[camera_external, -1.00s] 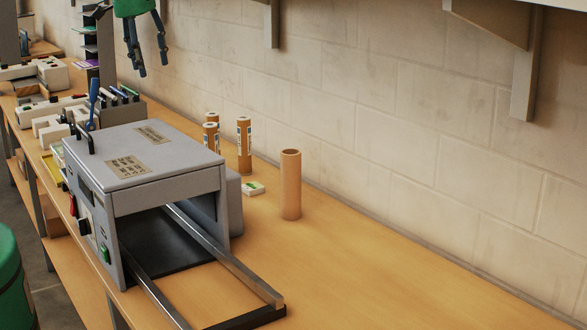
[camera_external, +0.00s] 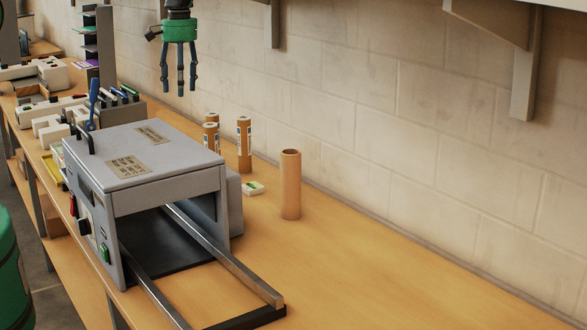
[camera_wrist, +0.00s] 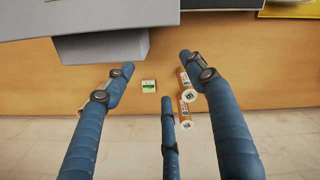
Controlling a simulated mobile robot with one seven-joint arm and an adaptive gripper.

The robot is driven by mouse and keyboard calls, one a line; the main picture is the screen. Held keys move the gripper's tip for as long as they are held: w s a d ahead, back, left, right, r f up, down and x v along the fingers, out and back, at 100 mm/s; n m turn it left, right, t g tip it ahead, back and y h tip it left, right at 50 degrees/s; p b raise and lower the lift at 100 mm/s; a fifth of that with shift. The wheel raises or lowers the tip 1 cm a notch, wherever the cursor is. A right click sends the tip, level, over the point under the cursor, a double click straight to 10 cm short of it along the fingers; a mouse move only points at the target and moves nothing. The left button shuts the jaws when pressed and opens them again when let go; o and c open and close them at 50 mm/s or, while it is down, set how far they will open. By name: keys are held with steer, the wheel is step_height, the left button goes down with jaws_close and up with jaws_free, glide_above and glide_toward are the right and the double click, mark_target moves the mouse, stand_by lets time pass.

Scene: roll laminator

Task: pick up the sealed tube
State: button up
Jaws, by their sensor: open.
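I cannot tell which is the sealed tube. My gripper (camera_external: 179,90) hangs fingers-down above and left of the tubes, open and empty. In the wrist view, two labelled tubes (camera_wrist: 187,107) show beside the right finger of my gripper (camera_wrist: 157,78), partly covered by it. A brown shape shows beside the left finger.
The grey laminator (camera_external: 150,165) stands left of the tubes, its rails (camera_external: 235,270) reaching forward. A small white-and-green box (camera_external: 253,188) lies between the tubes. The block wall (camera_external: 400,130) runs close behind; a shelf bracket (camera_external: 527,75) hangs at right. The bench (camera_external: 380,270) is clear at right.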

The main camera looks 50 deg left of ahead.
mark_target(211, 148)
steer(key=w+a+f+n+p, duration=0.1)
steer(key=w+a+f, duration=0.1)
steer(key=w+f, duration=0.1)
steer(key=w+a+f+n+p, duration=0.1)
steer(key=w+a+f+p, duration=0.1)
steer(key=w+a+f, duration=0.1)
steer(key=w+a+f+n+p, duration=0.1)
steer(key=w+a+f, duration=0.1)
steer(key=w+f, duration=0.2)
steer(key=shift+w+a+f+t, duration=0.15)
steer(key=shift+w, duration=0.6)
steer(key=shift+w+a+f+t, duration=0.15)
steer(key=shift+w, duration=0.55)
steer(key=shift+f, duration=0.1)
steer(key=shift+f+p, duration=0.65)
steer(key=shift+f, duration=3.55)
steer(key=shift+f, duration=0.15)
steer(key=shift+f+p, duration=0.65)
steer(key=shift+f, duration=1.75)
